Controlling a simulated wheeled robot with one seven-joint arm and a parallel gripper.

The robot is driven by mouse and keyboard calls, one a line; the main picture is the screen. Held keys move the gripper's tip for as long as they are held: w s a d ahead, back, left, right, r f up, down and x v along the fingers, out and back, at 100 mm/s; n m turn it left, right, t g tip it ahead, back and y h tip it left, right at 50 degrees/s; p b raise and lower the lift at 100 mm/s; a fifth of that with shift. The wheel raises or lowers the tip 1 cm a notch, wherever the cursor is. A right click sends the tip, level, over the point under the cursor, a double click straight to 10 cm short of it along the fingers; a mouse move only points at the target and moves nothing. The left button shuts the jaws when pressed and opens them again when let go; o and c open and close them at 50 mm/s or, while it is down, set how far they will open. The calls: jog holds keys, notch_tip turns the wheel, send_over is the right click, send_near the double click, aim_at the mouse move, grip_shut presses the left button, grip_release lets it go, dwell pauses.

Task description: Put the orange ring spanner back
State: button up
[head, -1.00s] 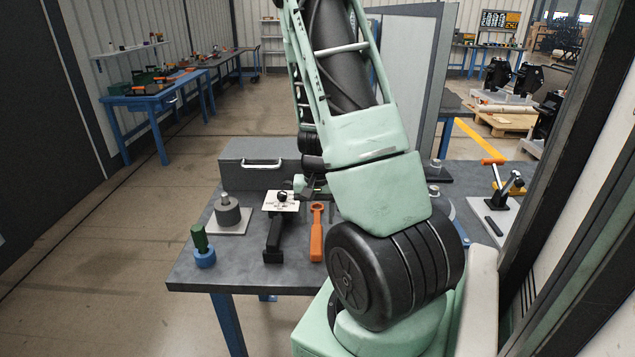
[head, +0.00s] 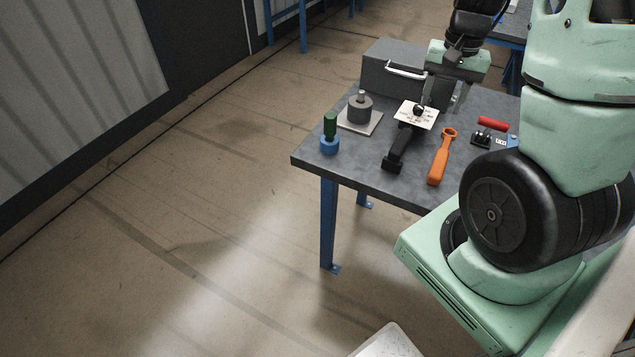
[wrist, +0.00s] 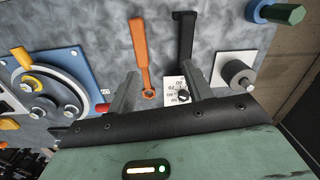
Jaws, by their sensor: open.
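The orange ring spanner (head: 440,157) lies on the grey workbench (head: 370,170), its ring end toward the back; it also shows in the wrist view (wrist: 142,60). My gripper (head: 445,95) is open and empty above the bench, over the area of the white marked card. In the wrist view its fingers (wrist: 158,90) appear on either side of the spanner's ring end and the card (wrist: 172,88). No contact with the spanner is visible. A black-handled tool (head: 399,148) lies left of the spanner, with a dark knob on the card.
A grey case (head: 390,68) stands at the back. A grey cylinder on a plate (head: 359,108) and a blue and green fitting (head: 329,135) stand at the left. A red-handled part (head: 491,124) lies right of the spanner. A blue plate with a dial (wrist: 60,85) shows in the wrist view.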

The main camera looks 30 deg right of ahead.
jog(key=w+a+r+n, duration=0.15)
jog(key=a+n, duration=0.25)
jog(key=a, duration=0.8)
jog(key=w+a+r+n, duration=0.15)
jog(key=a+n, duration=0.35)
jog(key=a, duration=0.7)
jog(key=s+a+r+n, duration=0.1)
jog(key=s+a+n, duration=0.8)
jog(key=s+a, duration=0.4)
jog(key=a, duration=0.4)
jog(key=shift+n, duration=0.3)
